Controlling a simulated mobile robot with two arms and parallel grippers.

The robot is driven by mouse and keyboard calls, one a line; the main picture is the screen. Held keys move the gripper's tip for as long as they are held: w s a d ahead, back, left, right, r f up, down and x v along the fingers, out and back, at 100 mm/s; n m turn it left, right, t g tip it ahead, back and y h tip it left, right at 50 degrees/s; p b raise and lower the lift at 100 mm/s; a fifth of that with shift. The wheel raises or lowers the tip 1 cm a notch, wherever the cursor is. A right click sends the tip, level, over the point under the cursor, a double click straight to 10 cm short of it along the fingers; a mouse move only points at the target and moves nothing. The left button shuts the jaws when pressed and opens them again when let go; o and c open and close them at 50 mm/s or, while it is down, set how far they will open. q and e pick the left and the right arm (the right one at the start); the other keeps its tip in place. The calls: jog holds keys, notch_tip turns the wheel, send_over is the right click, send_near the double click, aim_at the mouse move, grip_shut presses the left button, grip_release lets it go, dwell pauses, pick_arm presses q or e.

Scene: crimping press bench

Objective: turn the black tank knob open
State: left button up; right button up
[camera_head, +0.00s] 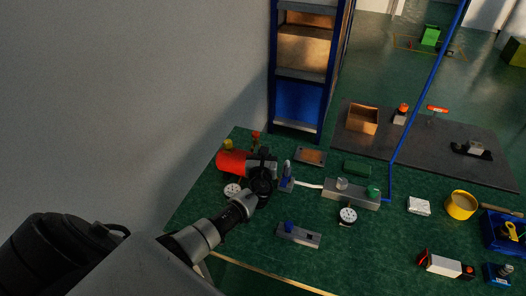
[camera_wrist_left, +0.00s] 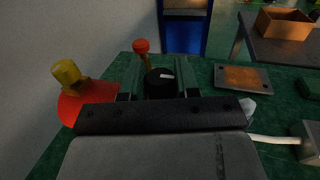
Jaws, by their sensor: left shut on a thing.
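The black tank knob (camera_wrist_left: 160,83), round with a white mark on its top, shows in the left wrist view between the two fingers of my left gripper (camera_wrist_left: 159,92). The gripper is shut on it. In the head view my left gripper (camera_head: 262,162) is over the right end of the red tank (camera_head: 231,161) and hides the knob. The red tank also shows in the left wrist view (camera_wrist_left: 72,106), partly behind the gripper body. My right gripper is in neither view.
A yellow fitting (camera_wrist_left: 67,73) and a red-topped brass post (camera_wrist_left: 141,47) stand close to the gripper. A blue-and-grey part (camera_head: 286,178) is just right of it. A flat plate (camera_head: 310,156) and a grey block (camera_head: 351,194) lie further right on the green bench.

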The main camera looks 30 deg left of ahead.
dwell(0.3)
pick_arm(q)
jog(key=o, duration=0.9)
jog(key=v, duration=1)
jog(key=shift+s+d, duration=0.2)
jog(key=shift+s, duration=0.15)
